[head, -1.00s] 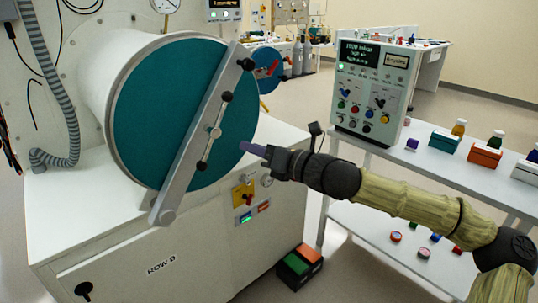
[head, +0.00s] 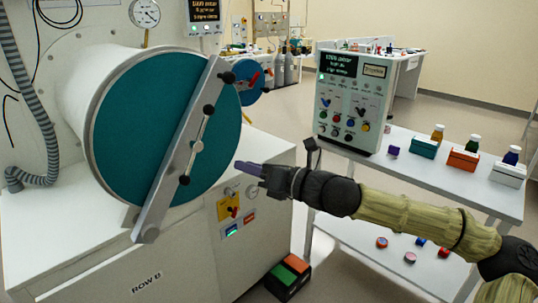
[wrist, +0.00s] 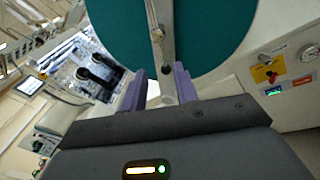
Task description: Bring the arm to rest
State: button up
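My gripper (head: 240,166) is at the end of my arm, which reaches in from the right in the head view. In the wrist view its two purple fingers (wrist: 160,82) stand apart, with nothing visibly held between them. The gripper is in front of the glovebox row, just right of the round teal door (head: 125,120). The door's slanted grey bar (head: 165,185) lies left of the fingertips, apparently apart from them. In the wrist view the bar (wrist: 160,35) shows beyond the gap between the fingers.
A control console (head: 343,95) stands on a white table (head: 410,180) at right, with boxes and bottles along it. A lower shelf carries small jars. The floor behind the table looks clear.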

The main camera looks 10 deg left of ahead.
jog(key=s+a+f+n+g+h, duration=0.2)
jog(key=s+f+n+h, duration=0.15)
jog(key=f+n, duration=0.45)
jog(key=s+a+f+n+g+h, duration=0.15)
jog(key=s+f+n, duration=0.25)
jog(key=f, duration=0.7)
jog(key=s+d+f+n+h, duration=0.2)
jog(key=d+f+n+h, duration=0.4)
jog(key=d+f+n, duration=0.5)
jog(key=s+d+r+n+h, duration=0.1)
jog(key=s+d+r+h, duration=0.1)
jog(key=d, duration=0.7)
jog(key=s+d+r+n+h, duration=0.2)
jog(key=s+d, duration=0.1)
jog(key=d, duration=0.5)
jog(key=s+d+r+n+h, duration=0.1)
jog(key=s+d+r+h, duration=0.15)
jog(key=d, duration=0.65)
notch_tip(320, 180, up, 18)
jog(key=p, duration=1.9)
jog(key=shift+w+r, duration=0.25)
jog(key=shift+w, duration=0.15)
jog(key=shift+a+t+y, duration=0.1)
jog(key=shift+t+y, duration=0.15)
